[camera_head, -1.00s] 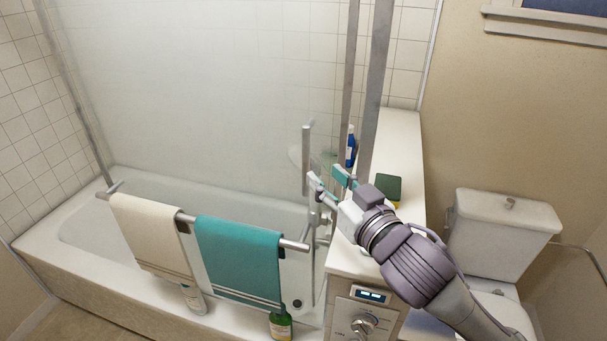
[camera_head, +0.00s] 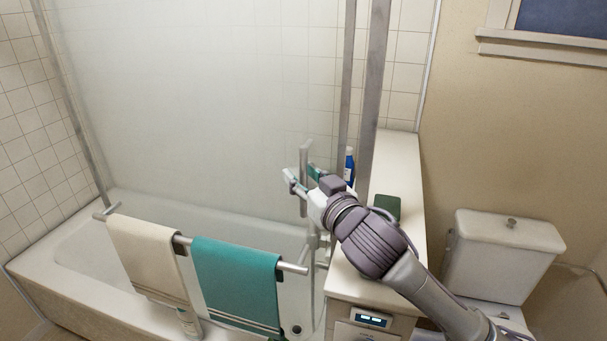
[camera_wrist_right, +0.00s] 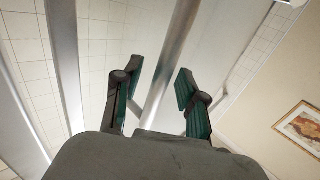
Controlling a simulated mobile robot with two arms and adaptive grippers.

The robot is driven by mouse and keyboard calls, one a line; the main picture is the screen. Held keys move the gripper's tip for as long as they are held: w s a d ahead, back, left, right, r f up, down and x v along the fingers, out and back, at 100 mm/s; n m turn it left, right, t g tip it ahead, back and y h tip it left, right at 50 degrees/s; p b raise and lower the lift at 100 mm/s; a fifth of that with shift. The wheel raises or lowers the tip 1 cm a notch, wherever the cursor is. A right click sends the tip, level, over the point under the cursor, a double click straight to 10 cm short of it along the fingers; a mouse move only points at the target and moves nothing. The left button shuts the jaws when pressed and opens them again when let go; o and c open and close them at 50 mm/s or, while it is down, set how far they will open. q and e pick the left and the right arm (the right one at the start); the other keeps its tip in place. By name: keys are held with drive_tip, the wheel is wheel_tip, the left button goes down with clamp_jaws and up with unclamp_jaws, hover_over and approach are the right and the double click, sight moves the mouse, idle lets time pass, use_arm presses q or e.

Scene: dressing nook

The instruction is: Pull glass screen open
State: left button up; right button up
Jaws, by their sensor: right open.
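Whether either finger touches the handle cannot be told. My left gripper is not in view.
A front rail (camera_head: 292,267) carries a cream towel (camera_head: 145,255) and a teal towel (camera_head: 237,285). A blue bottle (camera_head: 349,165) and a green sponge-like block (camera_head: 386,206) are on the ledge (camera_head: 400,165) beside my arm. A toilet (camera_head: 505,250) stands at right.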

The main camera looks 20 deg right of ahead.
clamp_jaws()
idle(0.4)
